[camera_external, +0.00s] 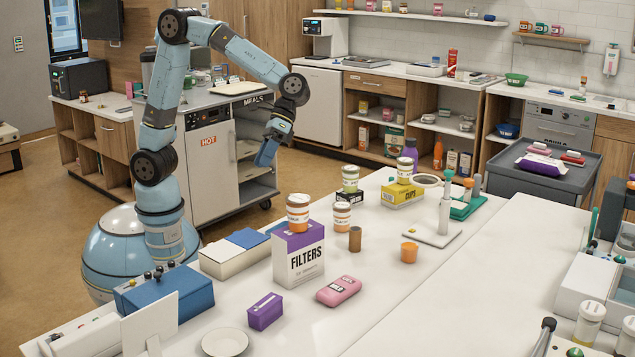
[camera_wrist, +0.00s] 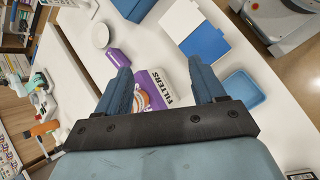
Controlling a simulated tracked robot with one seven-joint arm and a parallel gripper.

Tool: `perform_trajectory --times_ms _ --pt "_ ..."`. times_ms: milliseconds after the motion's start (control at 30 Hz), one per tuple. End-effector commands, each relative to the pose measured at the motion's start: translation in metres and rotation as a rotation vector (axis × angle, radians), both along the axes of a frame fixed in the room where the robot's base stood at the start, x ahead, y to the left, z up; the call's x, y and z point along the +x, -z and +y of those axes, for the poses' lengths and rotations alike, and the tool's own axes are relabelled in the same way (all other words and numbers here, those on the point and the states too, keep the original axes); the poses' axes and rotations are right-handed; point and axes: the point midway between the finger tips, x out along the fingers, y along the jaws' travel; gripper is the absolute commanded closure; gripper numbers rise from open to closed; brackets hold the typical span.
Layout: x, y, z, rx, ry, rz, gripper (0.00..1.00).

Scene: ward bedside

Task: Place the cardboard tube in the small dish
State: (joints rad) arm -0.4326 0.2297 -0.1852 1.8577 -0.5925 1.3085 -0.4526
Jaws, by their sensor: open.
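The cardboard tube (camera_external: 355,239), a small brown cylinder, stands upright on the white table, right of the FILTERS box. I cannot make it out in the wrist view. The small dish (camera_external: 225,342) is a shallow round white dish, empty, at the table's near edge; it also shows at the upper left of the wrist view (camera_wrist: 100,36). My gripper (camera_external: 266,156) is raised beyond the table's far left edge, well away from tube and dish. Its fingers are apart with nothing held between them in the wrist view (camera_wrist: 158,66).
Bare table lies right of the pink case.

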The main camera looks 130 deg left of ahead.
Motion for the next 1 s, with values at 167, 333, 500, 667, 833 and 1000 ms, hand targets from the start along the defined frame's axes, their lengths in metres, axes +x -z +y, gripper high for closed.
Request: perform_trajectory --times_ms 167,333,500,667,833,1000 --pt "-0.047 -0.023 -0.020 0.137 0.106 -0.105 0.31" --pt "-0.090 -0.038 -0.032 0.257 0.206 -0.203 0.31" --pt "-0.134 -0.049 -0.039 0.372 0.308 -0.304 0.31" --pt "-0.175 -0.056 -0.042 0.473 0.403 -0.401 0.31" --pt "-0.217 -0.058 -0.041 0.576 0.505 -0.506 0.31" --pt "-0.257 -0.056 -0.038 0.672 0.606 -0.611 0.31"
